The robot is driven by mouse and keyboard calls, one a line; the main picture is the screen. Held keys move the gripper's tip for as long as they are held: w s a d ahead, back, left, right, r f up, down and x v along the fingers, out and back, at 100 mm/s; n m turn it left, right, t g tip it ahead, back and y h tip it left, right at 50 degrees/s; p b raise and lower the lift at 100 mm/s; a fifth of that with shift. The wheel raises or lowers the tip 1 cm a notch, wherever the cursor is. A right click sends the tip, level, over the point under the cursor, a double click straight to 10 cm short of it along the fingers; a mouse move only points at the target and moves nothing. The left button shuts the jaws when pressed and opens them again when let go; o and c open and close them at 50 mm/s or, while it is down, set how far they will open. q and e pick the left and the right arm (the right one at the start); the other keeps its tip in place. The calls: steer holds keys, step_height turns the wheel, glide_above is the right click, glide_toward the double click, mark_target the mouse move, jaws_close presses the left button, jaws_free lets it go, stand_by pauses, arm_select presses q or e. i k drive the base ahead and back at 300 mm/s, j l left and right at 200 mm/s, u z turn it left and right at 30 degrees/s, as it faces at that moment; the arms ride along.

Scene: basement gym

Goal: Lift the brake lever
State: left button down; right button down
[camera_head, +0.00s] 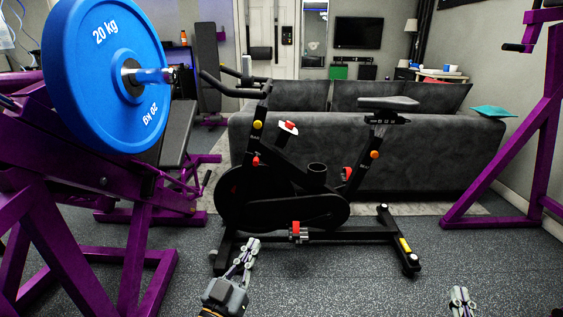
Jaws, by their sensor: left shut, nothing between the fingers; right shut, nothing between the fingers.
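A black exercise bike (283,211) stands in the middle of the head view, with its handlebars (245,88) to the left and its seat (389,103) to the right. A red and white lever (288,127) sits on its upper frame behind the handlebar post; it looks like the brake lever. My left gripper (250,246) is low in front of the bike's base, well below the lever, shut and empty. My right gripper (460,291) is at the bottom edge, right of the bike, shut and empty. Neither appears to touch the bike.
A purple weight machine (145,255) with a blue 20 kg plate (75,80) stands close on the left. A grey sofa (440,150) is behind the bike. A purple frame (505,160) stands at the right. The floor (370,285) right of my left gripper is clear.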

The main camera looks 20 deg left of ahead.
mark_target(255, 163)
steer(key=i+l+u, duration=0.1)
steer(key=i+u, duration=0.3)
steer(key=i+l+u, duration=0.25)
steer(key=u, duration=0.2)
steer(key=i+l+u, duration=0.4)
